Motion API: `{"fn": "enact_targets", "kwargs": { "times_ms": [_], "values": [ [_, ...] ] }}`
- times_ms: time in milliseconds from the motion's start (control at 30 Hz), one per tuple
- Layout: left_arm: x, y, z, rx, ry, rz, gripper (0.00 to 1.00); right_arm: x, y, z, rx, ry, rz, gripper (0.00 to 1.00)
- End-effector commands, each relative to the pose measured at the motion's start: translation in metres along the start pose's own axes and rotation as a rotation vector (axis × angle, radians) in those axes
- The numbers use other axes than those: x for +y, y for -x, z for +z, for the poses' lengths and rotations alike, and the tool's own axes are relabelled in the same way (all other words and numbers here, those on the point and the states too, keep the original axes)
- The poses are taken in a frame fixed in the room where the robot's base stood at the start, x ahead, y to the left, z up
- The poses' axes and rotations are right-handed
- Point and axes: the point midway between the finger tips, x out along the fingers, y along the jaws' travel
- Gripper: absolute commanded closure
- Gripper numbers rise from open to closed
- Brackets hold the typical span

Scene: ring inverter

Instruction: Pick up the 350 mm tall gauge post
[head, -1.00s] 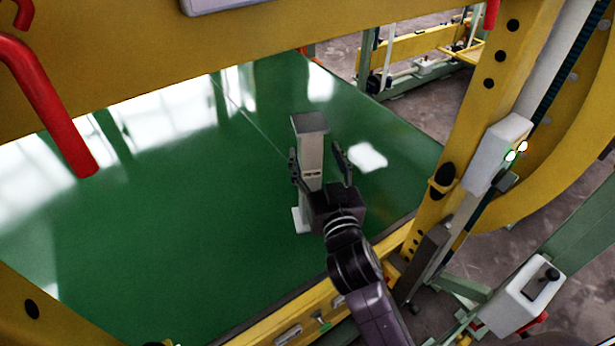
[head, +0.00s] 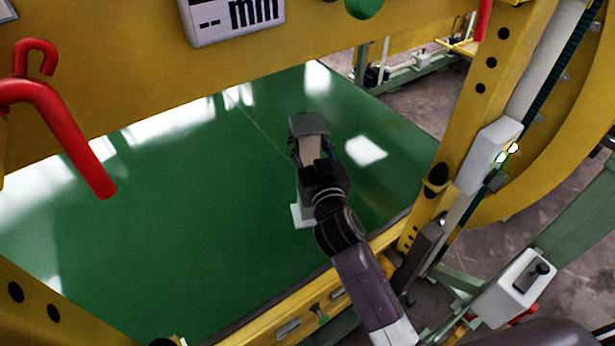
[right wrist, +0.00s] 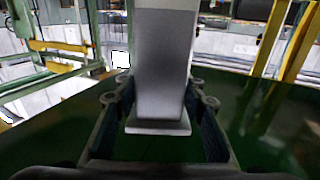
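The gauge post (head: 310,124) is a tall grey block standing upright on the green surface (head: 180,210). Its pale foot (head: 302,216) shows below my right gripper (head: 311,147). The gripper is at the upper part of the post in the head view and hides much of its middle. In the right wrist view the post (right wrist: 163,70) stands between the two fingers of my right gripper (right wrist: 162,95). The fingers are spread, one on each side; I cannot tell whether either touches the post. My left gripper is not in view.
A yellow beam (head: 120,85) crosses above the green surface. A red hooked bar (head: 70,140) hangs at the left. A yellow upright (head: 470,120) with a white box (head: 488,155) stands at the right. Green surface is clear left of the post.

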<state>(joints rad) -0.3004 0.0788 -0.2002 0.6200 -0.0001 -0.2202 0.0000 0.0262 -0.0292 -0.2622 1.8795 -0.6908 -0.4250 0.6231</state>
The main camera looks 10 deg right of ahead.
Motion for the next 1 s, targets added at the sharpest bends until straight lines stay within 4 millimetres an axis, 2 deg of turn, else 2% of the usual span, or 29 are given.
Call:
{"fn": "enact_targets", "kwargs": {
  "times_ms": [33, 300, 767, 1000],
  "values": [
    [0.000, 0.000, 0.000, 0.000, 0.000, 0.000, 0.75, 0.000, 0.000, 0.000, 0.000, 0.000, 0.000, 0.72],
    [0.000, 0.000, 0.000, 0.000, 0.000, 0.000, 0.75, 0.000, 0.000, 0.000, -0.001, 0.000, 0.000, 1.00],
    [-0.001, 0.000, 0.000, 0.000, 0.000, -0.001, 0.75, 0.000, 0.000, -0.004, 0.005, 0.000, -0.001, 1.00],
    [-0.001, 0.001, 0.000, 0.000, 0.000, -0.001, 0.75, 0.000, 0.000, -0.026, 0.010, -0.001, -0.001, 1.00]
  ]
}}
